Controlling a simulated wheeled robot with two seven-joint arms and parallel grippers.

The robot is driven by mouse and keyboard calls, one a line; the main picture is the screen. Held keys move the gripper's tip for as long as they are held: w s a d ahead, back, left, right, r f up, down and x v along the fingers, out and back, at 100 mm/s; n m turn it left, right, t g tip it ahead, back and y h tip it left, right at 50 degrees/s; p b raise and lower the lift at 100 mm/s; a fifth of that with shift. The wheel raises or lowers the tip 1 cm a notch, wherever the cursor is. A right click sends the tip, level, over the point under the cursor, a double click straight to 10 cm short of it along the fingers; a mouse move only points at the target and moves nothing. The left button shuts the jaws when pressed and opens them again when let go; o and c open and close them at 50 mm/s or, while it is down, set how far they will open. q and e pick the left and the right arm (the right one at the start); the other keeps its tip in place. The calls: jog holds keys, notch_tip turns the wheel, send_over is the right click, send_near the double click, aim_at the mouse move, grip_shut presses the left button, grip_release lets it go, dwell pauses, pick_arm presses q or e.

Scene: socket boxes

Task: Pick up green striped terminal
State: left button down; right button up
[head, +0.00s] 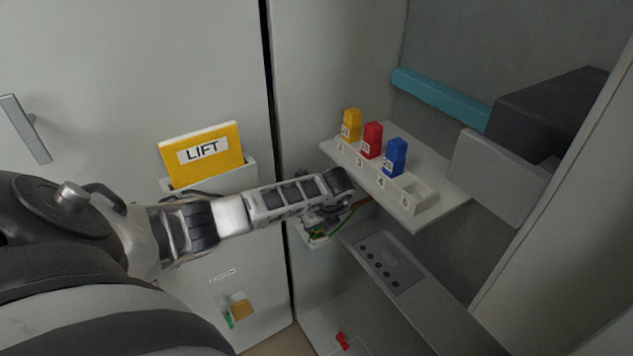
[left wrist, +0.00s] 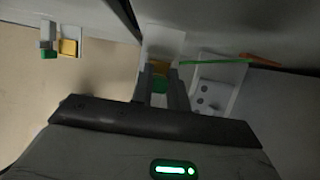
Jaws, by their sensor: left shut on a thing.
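In the head view my left arm reaches across to the cabinet's inner side wall. There the gripper is mostly hidden behind the wrist, with green bits (head: 318,236) showing below it. My right gripper is not in view.
A numbered shelf (head: 434,212) holds yellow (head: 351,124), red (head: 372,140) and blue (head: 395,157) blocks, with an empty slot. A green cable (left wrist: 212,62) and an orange one (left wrist: 260,60) run beside the gripper. A LIFT folder (head: 202,155) sits on the door. A red piece (head: 342,341) lies below.

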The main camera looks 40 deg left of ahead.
pick_arm(q)
notch_tip(320, 180, up, 3)
jog(key=shift+r, duration=0.1)
jog(key=s+d+r, duration=0.8)
jog(key=s+r, duration=0.1)
jog(key=s, duration=0.2)
jog(key=shift+s+r, duration=0.2)
jog(key=shift+r, duration=0.1)
jog(key=shift+b, duration=0.3)
